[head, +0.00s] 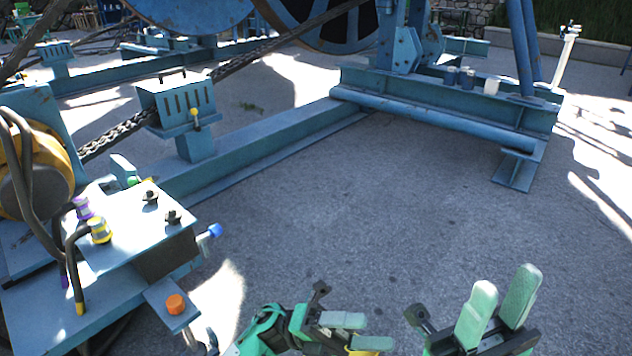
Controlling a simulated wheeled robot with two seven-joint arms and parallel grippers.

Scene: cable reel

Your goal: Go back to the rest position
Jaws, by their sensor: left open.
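My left gripper (376,332) is at the bottom middle of the head view, low over the concrete floor. Its two pale green fingers point right and are a little apart, with nothing seen between them. My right gripper (505,282) is at the bottom right. Its two green fingers point up and stand apart with an empty gap. Neither gripper touches anything. The large blue cable reel (315,22) is at the top, cut off by the picture edge, well away from both grippers.
A blue control box (140,222) with knobs, coloured plugs and an orange button (175,304) stands at the left. A chain runs past a slotted blue box (178,97). A blue beam frame (450,115) stands at the back right. The concrete floor (400,200) between is clear.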

